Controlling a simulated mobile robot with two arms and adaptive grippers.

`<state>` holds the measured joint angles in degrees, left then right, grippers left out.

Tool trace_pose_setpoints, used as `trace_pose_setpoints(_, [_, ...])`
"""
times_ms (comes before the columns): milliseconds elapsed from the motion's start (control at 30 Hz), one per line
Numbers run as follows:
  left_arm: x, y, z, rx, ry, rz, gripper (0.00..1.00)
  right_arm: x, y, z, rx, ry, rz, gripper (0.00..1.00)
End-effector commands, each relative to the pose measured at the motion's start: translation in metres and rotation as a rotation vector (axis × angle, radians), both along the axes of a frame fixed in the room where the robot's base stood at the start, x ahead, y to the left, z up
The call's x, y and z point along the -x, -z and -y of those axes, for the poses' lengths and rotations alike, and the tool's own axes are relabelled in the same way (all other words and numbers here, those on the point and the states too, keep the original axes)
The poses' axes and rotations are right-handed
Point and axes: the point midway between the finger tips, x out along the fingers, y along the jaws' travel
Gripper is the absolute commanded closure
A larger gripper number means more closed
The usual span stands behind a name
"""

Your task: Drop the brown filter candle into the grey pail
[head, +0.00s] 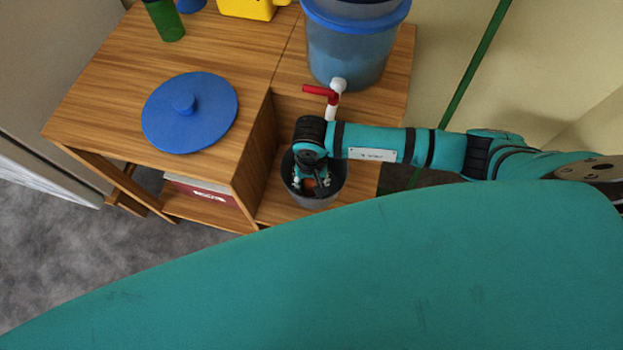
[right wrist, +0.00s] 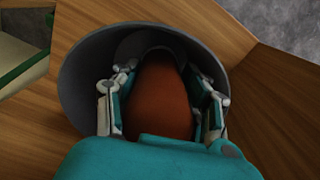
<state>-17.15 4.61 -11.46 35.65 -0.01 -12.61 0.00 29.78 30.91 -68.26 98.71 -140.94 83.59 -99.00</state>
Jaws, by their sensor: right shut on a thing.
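The grey pail (head: 329,190) stands on the lower wooden shelf, below the water dispenser's tap. My right gripper (head: 310,187) points down inside the pail's mouth. It is shut on the brown filter candle (right wrist: 160,98), whose reddish-brown body fills the space between the fingers in the right wrist view. The pail's grey rim (right wrist: 72,82) surrounds the fingers (right wrist: 163,112) there. The candle's lower end is hidden, so I cannot tell whether it touches the pail's bottom. My left gripper is not in view.
A blue-topped dispenser (head: 350,50) with a red-handled tap (head: 323,94) stands just behind the pail. A blue lid (head: 190,113) lies on the higher tabletop at left. A green bottle (head: 165,20) and a yellow object (head: 247,8) stand farther back.

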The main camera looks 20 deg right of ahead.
Motion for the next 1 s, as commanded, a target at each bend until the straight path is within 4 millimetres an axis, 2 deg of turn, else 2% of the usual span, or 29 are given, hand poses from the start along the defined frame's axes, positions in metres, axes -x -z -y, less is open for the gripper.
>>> trace_pose_setpoints(267, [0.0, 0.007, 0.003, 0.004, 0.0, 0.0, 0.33, -0.001, 0.006, 0.0, -0.001, 0.0, 0.001, 0.97])
trace_pose_setpoints(300, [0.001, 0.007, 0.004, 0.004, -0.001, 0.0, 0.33, 0.0, 0.006, 0.0, 0.0, 0.0, 0.001, 0.54])
trace_pose_setpoints(367, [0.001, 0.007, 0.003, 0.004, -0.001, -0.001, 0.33, 0.0, 0.006, 0.0, 0.0, 0.0, 0.001, 0.47])
trace_pose_setpoints(733, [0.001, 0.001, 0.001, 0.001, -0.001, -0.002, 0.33, 0.0, 0.0, 0.0, -0.001, 0.0, 0.0, 0.46])
trace_pose_setpoints(833, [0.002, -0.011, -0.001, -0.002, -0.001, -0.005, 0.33, 0.0, -0.011, 0.0, -0.002, 0.0, -0.002, 0.46])
trace_pose_setpoints(1000, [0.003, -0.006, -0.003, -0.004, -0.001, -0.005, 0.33, -0.002, -0.044, 0.0, -0.002, -0.003, 0.007, 0.46])
